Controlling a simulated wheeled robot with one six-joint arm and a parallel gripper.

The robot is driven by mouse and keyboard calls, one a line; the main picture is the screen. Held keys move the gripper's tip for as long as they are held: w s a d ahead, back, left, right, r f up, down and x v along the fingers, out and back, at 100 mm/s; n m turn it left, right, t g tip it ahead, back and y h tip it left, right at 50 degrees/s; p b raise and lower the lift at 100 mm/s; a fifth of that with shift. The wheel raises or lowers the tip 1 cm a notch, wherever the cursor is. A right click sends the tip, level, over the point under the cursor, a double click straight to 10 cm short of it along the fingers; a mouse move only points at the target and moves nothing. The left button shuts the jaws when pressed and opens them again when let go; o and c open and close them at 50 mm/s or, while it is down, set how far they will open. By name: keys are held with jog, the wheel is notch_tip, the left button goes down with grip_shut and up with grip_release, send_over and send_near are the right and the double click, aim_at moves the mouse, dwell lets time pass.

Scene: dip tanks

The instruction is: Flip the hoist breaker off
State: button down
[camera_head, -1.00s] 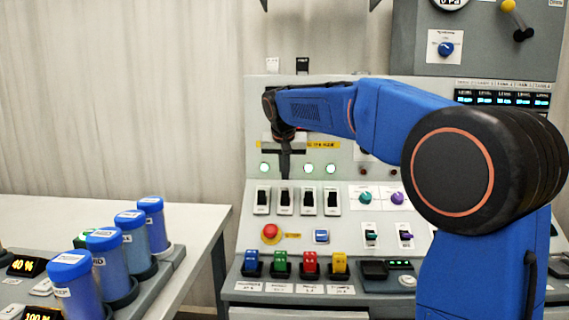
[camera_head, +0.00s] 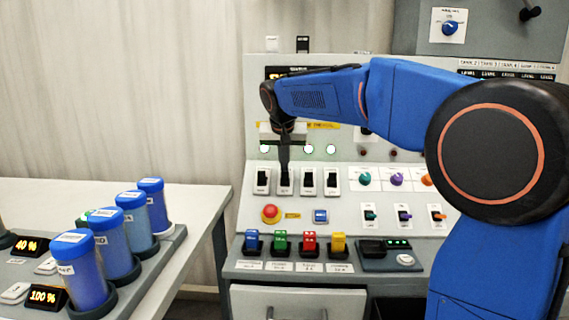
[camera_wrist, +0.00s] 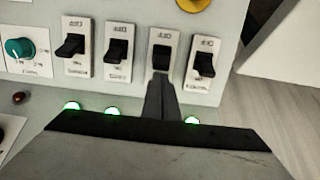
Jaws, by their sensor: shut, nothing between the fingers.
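A row of black rocker breakers on white plates runs across the sloped grey panel; the left one (camera_head: 262,180) and the two right ones (camera_head: 308,180) (camera_head: 332,181) show clear of my arm. My gripper (camera_head: 285,168) is shut and empty, pointing down at the second breaker from the left (camera_head: 286,188), whose upper part it covers. In the wrist view, where the row appears reversed, the shut fingertips (camera_wrist: 160,82) are at the edge of that same breaker (camera_wrist: 162,42), at or very near its black lever. The breaker labels are too blurred to tell which is the hoist.
Green lamps (camera_head: 309,149) sit above the breakers. A red emergency button (camera_head: 270,213), coloured rockers (camera_head: 280,243) and rotary knobs (camera_head: 364,178) are close by on the panel. Blue-capped cylinders (camera_head: 121,230) stand on the left table.

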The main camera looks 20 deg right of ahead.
aim_at(284, 172)
jog(key=shift+s+a+t, duration=0.15)
jog(key=shift+s+t, duration=0.25)
jog(key=shift+t, duration=0.2)
jog(key=shift+s+a+f+t+h, duration=0.15)
jog(key=shift+s+t+h, duration=0.25)
jog(key=shift+t, duration=0.3)
jog(key=shift+s+a+f+t+h, duration=0.15)
jog(key=shift+s+t+h, duration=0.25)
jog(key=shift+t, duration=0.3)
jog(key=shift+s+a+f, duration=0.1)
jog(key=shift+s+f, duration=0.1)
jog(key=shift+s, duration=0.2)
jog(key=shift+w, duration=0.2)
jog(key=shift+w+d, duration=0.25)
jog(key=shift+w, duration=0.35)
